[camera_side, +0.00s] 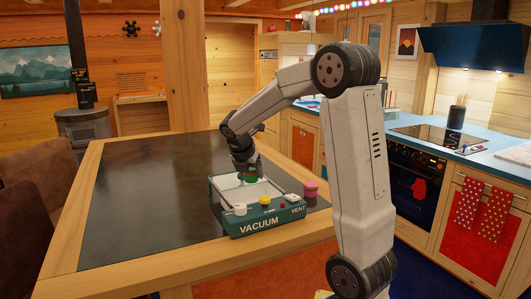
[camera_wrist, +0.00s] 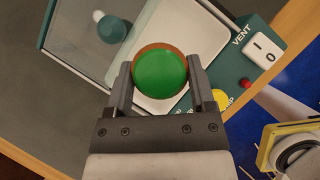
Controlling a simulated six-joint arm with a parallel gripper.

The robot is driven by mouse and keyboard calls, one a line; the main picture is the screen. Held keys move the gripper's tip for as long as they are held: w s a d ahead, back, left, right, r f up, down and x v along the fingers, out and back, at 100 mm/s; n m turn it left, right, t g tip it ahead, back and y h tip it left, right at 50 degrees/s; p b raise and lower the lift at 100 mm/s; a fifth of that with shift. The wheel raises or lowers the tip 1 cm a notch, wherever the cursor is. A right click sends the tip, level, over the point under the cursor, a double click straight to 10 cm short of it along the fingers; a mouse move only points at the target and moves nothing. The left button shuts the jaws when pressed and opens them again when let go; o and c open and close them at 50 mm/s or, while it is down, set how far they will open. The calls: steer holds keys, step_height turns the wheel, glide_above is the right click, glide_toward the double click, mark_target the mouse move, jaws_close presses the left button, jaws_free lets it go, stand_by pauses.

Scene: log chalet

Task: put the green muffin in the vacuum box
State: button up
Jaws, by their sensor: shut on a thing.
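The green muffin (camera_wrist: 160,73), a round green top with a brown rim, sits between the two fingers of my gripper (camera_wrist: 158,85) in the wrist view. My gripper is shut on it. In the side view the muffin (camera_side: 250,178) shows small and green under my gripper (camera_side: 247,170), over the open top of the vacuum box (camera_side: 262,221). The box is dark teal with a "VACUUM" label. In the wrist view its pale inside (camera_wrist: 205,35) lies beneath the muffin. I cannot tell whether the muffin touches the box floor.
A pink round thing (camera_side: 311,189) stands beside the box. The dark table top (camera_side: 140,205) is clear at left. The wooden table edge runs close by the box.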

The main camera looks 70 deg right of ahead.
mark_target(249, 182)
steer(key=shift+w+f, duration=0.1)
steer(key=shift+f, duration=1.95)
steer(key=shift+f, duration=0.1)
steer(key=shift+f, duration=1.85)
steer(key=shift+f, duration=0.15)
steer(key=o, duration=1.2)
steer(key=shift+a+r, duration=0.25)
steer(key=shift+r, duration=0.3)
steer(key=v, duration=1.1)
